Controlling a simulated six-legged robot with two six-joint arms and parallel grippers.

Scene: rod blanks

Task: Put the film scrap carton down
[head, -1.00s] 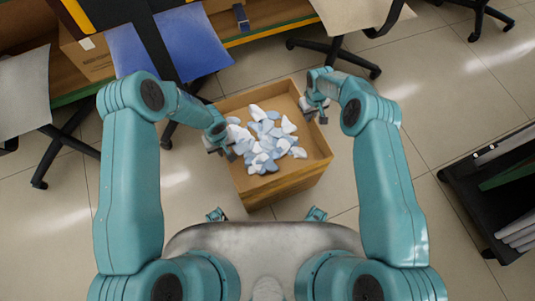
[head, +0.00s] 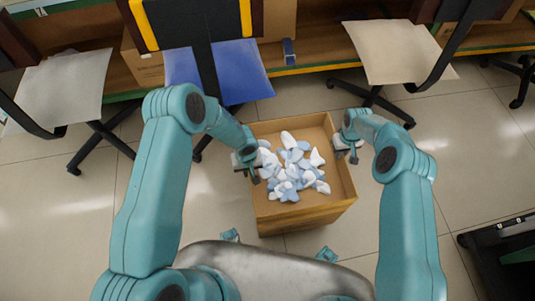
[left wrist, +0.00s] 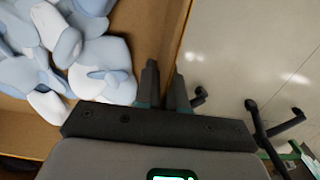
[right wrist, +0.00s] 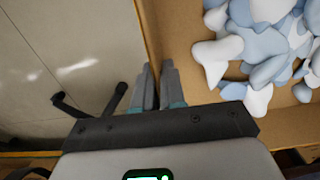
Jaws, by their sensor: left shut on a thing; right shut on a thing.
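The film scrap carton (head: 306,216) is an open brown box full of white and pale blue scraps (head: 290,172), in the middle of the head view, in front of my body. My left gripper (head: 254,171) is shut on its left wall, and my right gripper (head: 352,152) is shut on its right wall. In the left wrist view the fingers (left wrist: 163,84) straddle the carton's wall (left wrist: 176,35). In the right wrist view the fingers (right wrist: 157,86) straddle the opposite wall (right wrist: 149,30). I cannot tell whether the carton's underside touches the floor.
A blue-seated chair (head: 218,72) stands just beyond the carton. A beige-seated chair (head: 400,50) is behind to the right, a grey-seated one (head: 62,88) to the left. A wooden shelf unit (head: 320,52) runs behind them. A black rack (head: 505,262) is at the lower right.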

